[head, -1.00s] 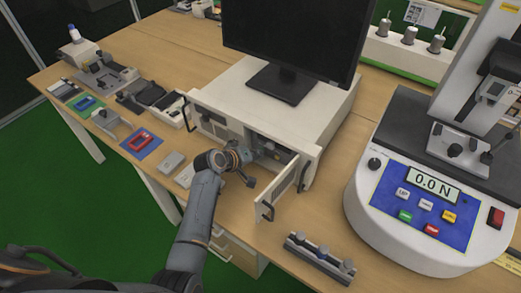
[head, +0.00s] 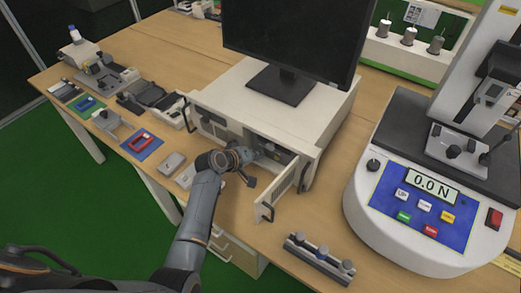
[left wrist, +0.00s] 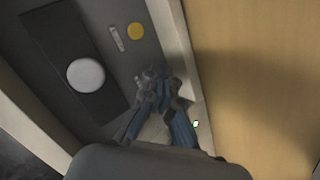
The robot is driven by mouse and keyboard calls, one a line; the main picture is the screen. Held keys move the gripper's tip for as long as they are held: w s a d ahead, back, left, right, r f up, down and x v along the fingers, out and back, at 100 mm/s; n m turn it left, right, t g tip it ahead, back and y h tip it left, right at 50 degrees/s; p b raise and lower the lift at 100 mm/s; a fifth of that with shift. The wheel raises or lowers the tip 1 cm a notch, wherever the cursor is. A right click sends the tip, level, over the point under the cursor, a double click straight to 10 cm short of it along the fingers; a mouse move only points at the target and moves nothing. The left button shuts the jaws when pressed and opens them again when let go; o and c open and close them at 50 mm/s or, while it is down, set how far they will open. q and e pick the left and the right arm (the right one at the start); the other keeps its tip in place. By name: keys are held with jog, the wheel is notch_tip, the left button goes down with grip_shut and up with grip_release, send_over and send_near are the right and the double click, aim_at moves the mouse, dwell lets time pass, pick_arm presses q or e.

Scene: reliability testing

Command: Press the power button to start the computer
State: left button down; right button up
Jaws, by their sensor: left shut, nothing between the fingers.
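The computer is a white case (head: 295,125) under a monitor, with its small front door (head: 284,188) swung open. My left gripper (head: 258,158) reaches into the front opening; its fingertips are hard to see in the head view. In the left wrist view, my left gripper (left wrist: 162,84) is shut and empty. Beside it is a dark panel (left wrist: 60,40) with a large white round button (left wrist: 86,75). A smaller yellow round button (left wrist: 136,31) lies beyond the fingertips. The fingers appear apart from both buttons. Which one is the power button is not marked. My right gripper is out of view.
The monitor (head: 292,40) stands on the case. A force tester reading 0.0 N (head: 432,185) is to the right. A small rack with knobs (head: 320,258) lies at the front edge. Fixtures and a blue mat (head: 142,146) are on the left.

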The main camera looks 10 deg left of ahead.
pick_arm(q)
jog(key=shift+s, duration=0.15)
jog(key=s+p, duration=0.1)
jog(key=s+a, duration=0.1)
jog(key=s, duration=0.1)
jog(key=s+p, duration=0.1)
jog(key=shift+s+a+p, duration=0.3)
jog(key=shift+a+p, duration=0.05)
jog(key=shift+a, duration=0.05)
jog(key=shift+s+a, duration=0.2)
jog(key=shift+s, duration=0.35)
